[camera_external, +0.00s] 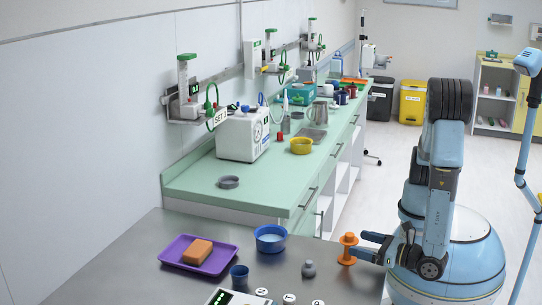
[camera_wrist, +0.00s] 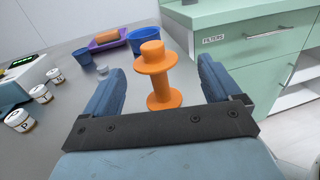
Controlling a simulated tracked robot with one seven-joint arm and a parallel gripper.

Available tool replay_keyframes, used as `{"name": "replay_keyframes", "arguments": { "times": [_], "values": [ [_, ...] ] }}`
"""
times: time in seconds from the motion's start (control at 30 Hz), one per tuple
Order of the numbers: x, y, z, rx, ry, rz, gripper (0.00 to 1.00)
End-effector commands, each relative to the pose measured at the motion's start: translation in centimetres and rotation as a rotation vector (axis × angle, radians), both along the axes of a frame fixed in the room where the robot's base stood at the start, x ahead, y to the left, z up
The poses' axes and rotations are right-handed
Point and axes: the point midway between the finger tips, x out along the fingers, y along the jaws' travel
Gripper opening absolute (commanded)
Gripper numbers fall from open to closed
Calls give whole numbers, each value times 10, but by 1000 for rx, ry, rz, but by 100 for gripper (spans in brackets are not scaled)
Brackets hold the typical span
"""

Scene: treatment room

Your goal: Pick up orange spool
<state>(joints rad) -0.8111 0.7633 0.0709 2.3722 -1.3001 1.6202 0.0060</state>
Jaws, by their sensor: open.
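The orange spool (camera_external: 347,250) stands upright on the grey metal table (camera_external: 180,232), near its right edge. In the wrist view the spool (camera_wrist: 157,72) shows two flanges and a knob on top. My gripper (camera_external: 366,246) is open at the spool, reaching in from the right in the external view. In the wrist view my gripper (camera_wrist: 155,82) has its blue fingers on either side of the spool, with visible gaps on both sides. I cannot tell how far the spool sits between the fingertips in depth.
A purple tray (camera_external: 217,268) with an orange block (camera_external: 198,252), a blue bowl (camera_external: 271,238), a dark blue cup (camera_external: 239,275) and a small grey weight (camera_external: 309,269) share the table. Several labelled jars (camera_wrist: 40,94) stand left in the wrist view. A green counter (camera_external: 262,188) adjoins behind.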

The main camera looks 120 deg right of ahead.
Motion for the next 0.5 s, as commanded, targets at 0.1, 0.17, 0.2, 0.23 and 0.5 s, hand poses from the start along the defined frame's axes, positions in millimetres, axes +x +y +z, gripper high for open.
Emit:
{"name": "replay_keyframes", "arguments": {
  "times": [0.1,0.17,0.2,0.23,0.5],
  "values": [
    [10,-10,1,-1,-1,-2,91],
    [16,-16,1,0,0,-4,91],
    [20,-20,1,0,0,-3,91],
    [22,-23,1,-1,1,-3,91],
    [32,-37,1,1,1,0,91]
  ]
}}
